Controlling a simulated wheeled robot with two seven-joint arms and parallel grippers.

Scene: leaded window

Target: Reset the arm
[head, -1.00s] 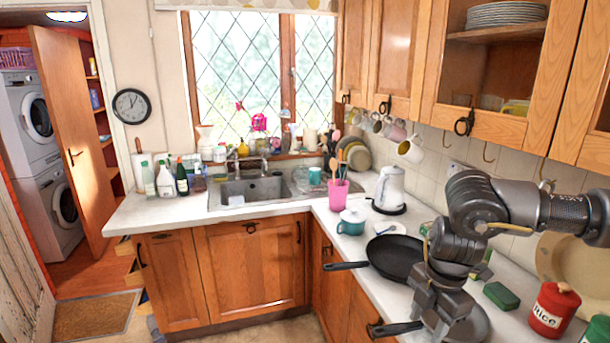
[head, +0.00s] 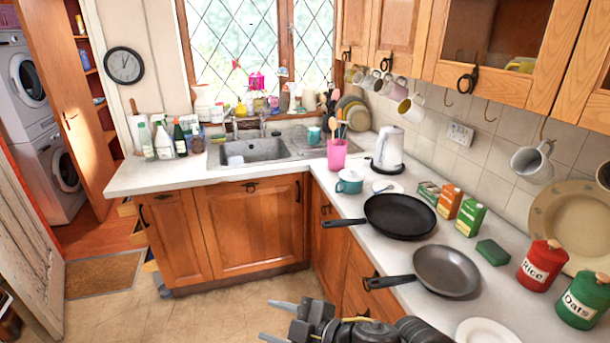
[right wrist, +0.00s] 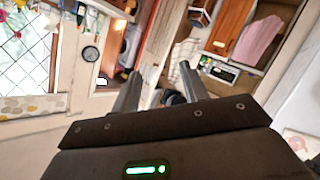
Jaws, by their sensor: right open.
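My right gripper (head: 272,319) is at the bottom middle of the head view, in front of the cabinets, with the tiled floor behind it. It points left and its jaws are apart. In the right wrist view the two dark fingers (right wrist: 160,82) stand apart with nothing between them. The rest of my right arm runs off the bottom edge. My left gripper is not in view.
The white counter (head: 405,284) holds a black frying pan (head: 400,216), a grey frying pan (head: 446,270), a red rice tin (head: 538,269) and a green oats tin (head: 580,300). A white plate (head: 487,332) lies near the front edge. The floor (head: 225,285) is clear.

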